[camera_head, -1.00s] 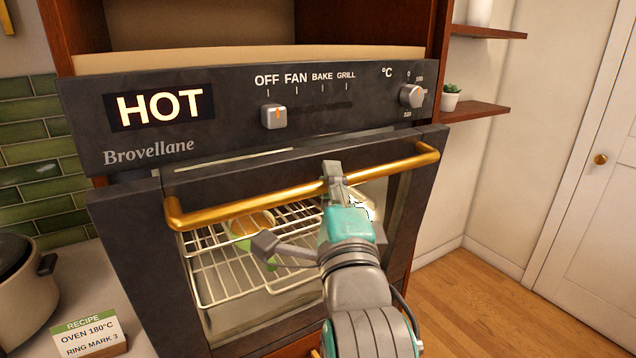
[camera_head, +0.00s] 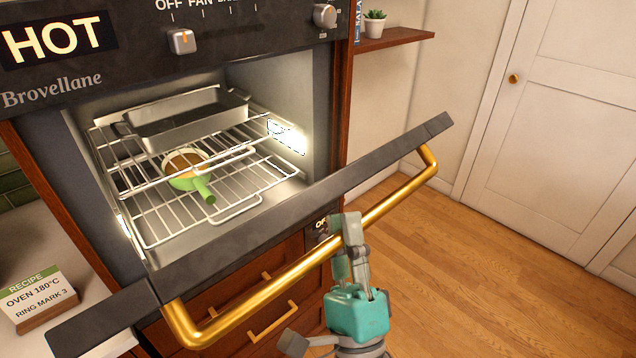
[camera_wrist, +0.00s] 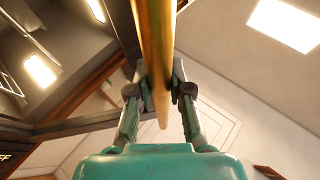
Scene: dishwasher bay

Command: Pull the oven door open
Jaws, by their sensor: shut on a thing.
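The oven door (camera_head: 300,205) is tilted well down and out, with its dark top edge running diagonally across the head view. Its gold bar handle (camera_head: 265,292) is on the door's outer side. My gripper (camera_head: 349,235) is shut on the handle, right of its middle. In the wrist view the handle (camera_wrist: 154,50) runs between the two fingers (camera_wrist: 158,100). The oven cavity (camera_head: 275,85) is exposed and lit. Inside are wire racks (camera_head: 160,225), a dark baking tin (camera_head: 185,118) and a green-handled pan (camera_head: 192,180).
Wooden drawers with gold handles (camera_head: 272,320) are below the oven. A recipe card (camera_head: 35,295) stands on the left counter. A shelf with a plant (camera_head: 374,24) is at right. Wooden floor (camera_head: 470,270) is clear to the right.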

